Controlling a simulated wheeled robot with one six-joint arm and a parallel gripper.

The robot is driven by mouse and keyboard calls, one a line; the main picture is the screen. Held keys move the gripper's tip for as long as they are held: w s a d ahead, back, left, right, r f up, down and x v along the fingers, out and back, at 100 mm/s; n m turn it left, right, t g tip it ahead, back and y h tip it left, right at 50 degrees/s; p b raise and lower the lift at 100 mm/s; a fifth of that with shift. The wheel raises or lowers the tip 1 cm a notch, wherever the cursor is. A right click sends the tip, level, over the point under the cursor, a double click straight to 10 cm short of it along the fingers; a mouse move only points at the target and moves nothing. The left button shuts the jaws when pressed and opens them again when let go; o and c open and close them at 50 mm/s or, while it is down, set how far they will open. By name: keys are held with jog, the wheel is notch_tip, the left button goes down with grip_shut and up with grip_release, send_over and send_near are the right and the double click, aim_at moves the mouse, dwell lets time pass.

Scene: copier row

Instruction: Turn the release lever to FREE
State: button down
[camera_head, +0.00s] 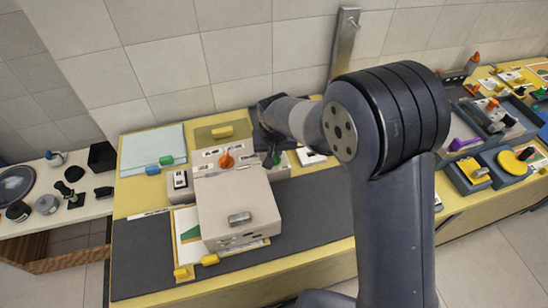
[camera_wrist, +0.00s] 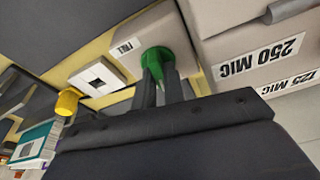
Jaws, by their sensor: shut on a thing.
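The green lever (camera_wrist: 157,56) sits on a beige block beside a white label reading FREE (camera_wrist: 125,47). My gripper (camera_wrist: 166,84) is shut on the green lever, with one finger on each side of its narrow handle. In the head view the green lever (camera_head: 272,159) shows as a small dark green spot under my gripper, to the right of the beige machine (camera_head: 240,205). My wrist hides much of it there, so its exact angle is hard to tell.
An orange lever (camera_head: 226,160) stands on the machine close by on the left. A yellow knob (camera_wrist: 68,101) is at left. The grey mat (camera_head: 315,205) is clear right of the machine.

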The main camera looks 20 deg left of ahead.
jog(key=shift+a, duration=0.1)
jog(key=m+b, duration=0.1)
jog(key=m, duration=0.1)
jog(key=shift+w+m+h, duration=0.1)
jog(key=shift+m+h, duration=0.2)
jog(key=shift+m, duration=0.1)
jog(key=shift+r+m+t+b, duration=0.25)
jog(key=shift+m+b, duration=0.25)
jog(key=shift+m, duration=0.6)
jog(key=shift+a, duration=0.1)
jog(key=m+h+b, duration=0.1)
jog(key=m, duration=0.2)
jog(key=shift+f, duration=0.15)
jog(key=shift+m+h, duration=0.3)
jog(key=shift+m, duration=0.7)
